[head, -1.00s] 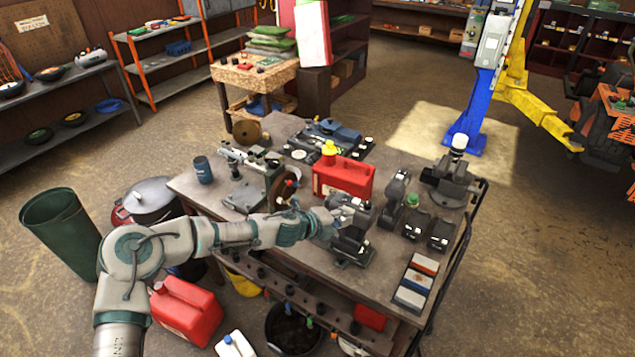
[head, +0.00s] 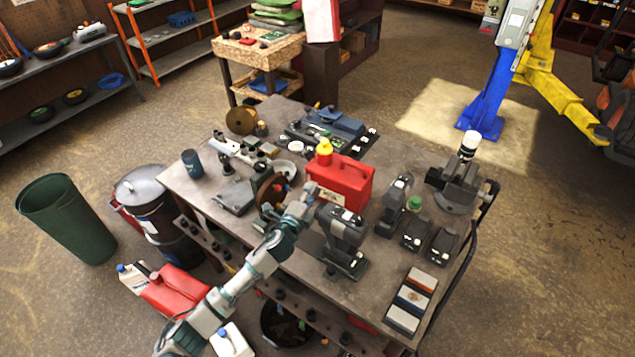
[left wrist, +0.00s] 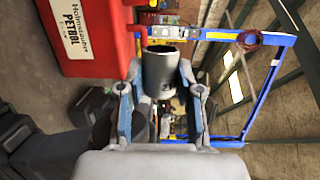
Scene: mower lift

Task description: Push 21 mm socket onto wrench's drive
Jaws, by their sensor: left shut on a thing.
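A grey socket marked "21" (left wrist: 160,72) is between the fingers of my left gripper (left wrist: 160,100) in the left wrist view, and the gripper is shut on it. In the head view my left gripper (head: 306,192) is above the cart top, just left of and behind a dark power wrench (head: 342,228) standing upright on a base. The socket is too small to make out there. The wrench's drive is not clear, and I cannot tell whether the socket touches it. A second dark power tool (head: 394,203) stands farther right. My right gripper is not in view.
A red petrol can (head: 345,184) stands close behind the left gripper; it also shows in the left wrist view (left wrist: 85,30). A grinder-like tool (head: 268,190) is to the left. Chargers (head: 418,235), a vise (head: 458,188) and coloured boxes (head: 412,300) are to the right.

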